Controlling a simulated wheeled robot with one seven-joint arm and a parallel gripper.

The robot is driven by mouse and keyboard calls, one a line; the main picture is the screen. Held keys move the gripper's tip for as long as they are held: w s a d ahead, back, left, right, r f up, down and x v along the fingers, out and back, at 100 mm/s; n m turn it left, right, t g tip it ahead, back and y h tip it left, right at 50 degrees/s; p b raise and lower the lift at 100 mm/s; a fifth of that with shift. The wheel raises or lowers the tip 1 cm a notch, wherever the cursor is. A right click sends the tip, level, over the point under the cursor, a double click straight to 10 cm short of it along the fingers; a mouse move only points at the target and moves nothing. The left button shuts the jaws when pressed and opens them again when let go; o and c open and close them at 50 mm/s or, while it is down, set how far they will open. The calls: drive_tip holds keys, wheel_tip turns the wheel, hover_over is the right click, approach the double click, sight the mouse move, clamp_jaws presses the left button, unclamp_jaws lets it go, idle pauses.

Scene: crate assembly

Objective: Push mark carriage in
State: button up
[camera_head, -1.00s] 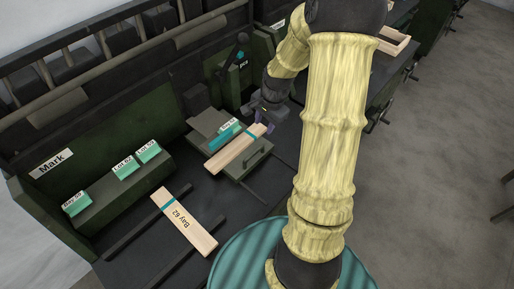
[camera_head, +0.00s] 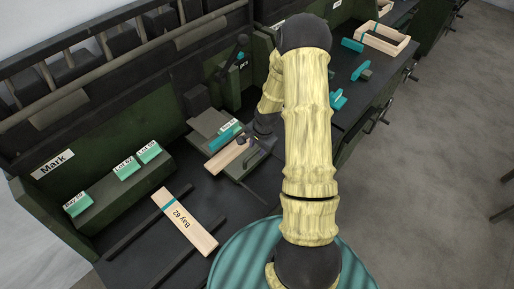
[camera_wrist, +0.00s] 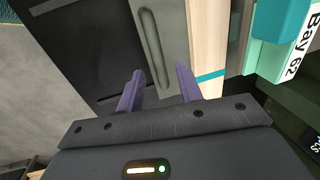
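The mark carriage (camera_head: 243,172) is a grey plate with a handle on its front face, standing at the middle of the bench. A pale wooden board (camera_head: 222,163) with a teal band lies on it, beside a teal stamp block (camera_head: 222,137). My gripper (camera_head: 245,150) is at the carriage's front side, hiding part of the board. In the wrist view, my gripper (camera_wrist: 160,85) has its two purple fingers apart with nothing between the tips. The carriage's long handle (camera_wrist: 155,45) lies just beyond them; contact cannot be told.
Another board (camera_head: 185,222) labelled Bay 62 lies across dark rails at the front left. A wooden crate (camera_head: 385,40) and teal parts stand on the right bench.

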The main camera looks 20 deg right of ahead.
drive_tip(key=shift+w+f, duration=0.1)
drive_tip(key=shift+f, duration=0.65)
clamp_jaws()
drive_tip(key=shift+w+a+r, duration=0.1)
drive_tip(key=shift+w+a, duration=0.15)
drive_tip(key=shift+w, duration=0.4)
drive_tip(key=shift+w+a+f, duration=0.1)
drive_tip(key=shift+w+a, duration=0.2)
drive_tip(key=shift+w, duration=0.3)
drive_tip(key=shift+w+a+r, duration=0.1)
drive_tip(key=shift+w+a, duration=0.15)
drive_tip(key=shift+w, duration=0.4)
unclamp_jaws()
drive_tip(key=shift+w, duration=0.1)
drive_tip(key=s+d+r+b, duration=0.1)
drive_tip(key=s+r+b, duration=0.1)
drive_tip(key=r, duration=1.5)
drive_tip(key=shift+s, duration=0.7)
